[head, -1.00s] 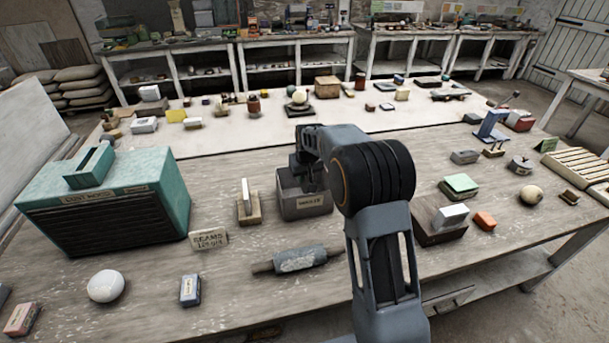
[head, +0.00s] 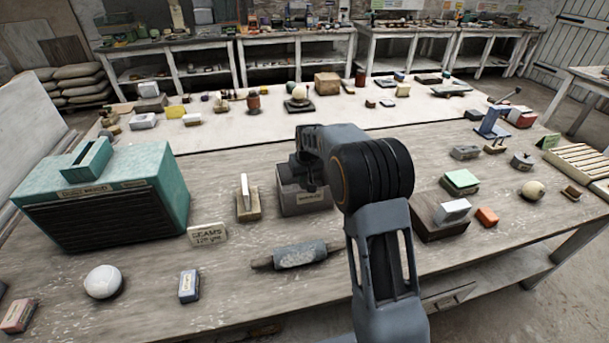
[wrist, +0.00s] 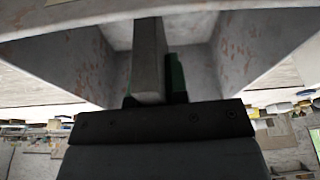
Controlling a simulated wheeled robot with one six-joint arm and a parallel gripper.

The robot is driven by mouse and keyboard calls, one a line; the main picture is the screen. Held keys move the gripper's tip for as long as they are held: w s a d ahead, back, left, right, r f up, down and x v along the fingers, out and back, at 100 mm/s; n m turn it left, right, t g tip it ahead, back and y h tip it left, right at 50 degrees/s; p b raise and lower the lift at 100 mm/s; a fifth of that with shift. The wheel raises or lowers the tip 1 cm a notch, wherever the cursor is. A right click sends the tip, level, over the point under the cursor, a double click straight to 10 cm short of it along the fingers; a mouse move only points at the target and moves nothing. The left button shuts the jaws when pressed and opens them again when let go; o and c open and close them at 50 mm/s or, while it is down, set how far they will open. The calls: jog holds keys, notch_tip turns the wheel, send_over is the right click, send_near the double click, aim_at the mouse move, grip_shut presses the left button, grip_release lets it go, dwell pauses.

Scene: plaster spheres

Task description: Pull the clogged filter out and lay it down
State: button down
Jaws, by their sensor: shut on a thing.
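My gripper (head: 311,182) is at the grey open-topped bin (head: 307,203), its fingers pointing down into the opening. In the wrist view, it is shut on a grey upright slab (wrist: 148,60), which looks like the clogged filter, inside the bin's walls (wrist: 70,58). A dark green part shows beside the slab; I cannot tell what it belongs to. The slab is hidden in the head view, and I cannot tell whether it touches the bin floor. The teal dust machine (head: 105,200) with a raised slot housing on top (head: 87,160) stands at the left.
A pale slab stands in a wooden holder (head: 248,207) just left of the bin. A wooden block (head: 440,220) is at the right. Bare table lies between these.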

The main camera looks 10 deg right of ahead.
jog(key=shift+f+b, duration=0.95)
jog(key=shift+f, duration=0.4)
jog(key=c, duration=1.1)
grip_release()
jog(key=shift+o, duration=0.2)
jog(key=shift+r, duration=0.1)
jog(key=shift+r+p, duration=1.45)
jog(key=shift+r, duration=0.5)
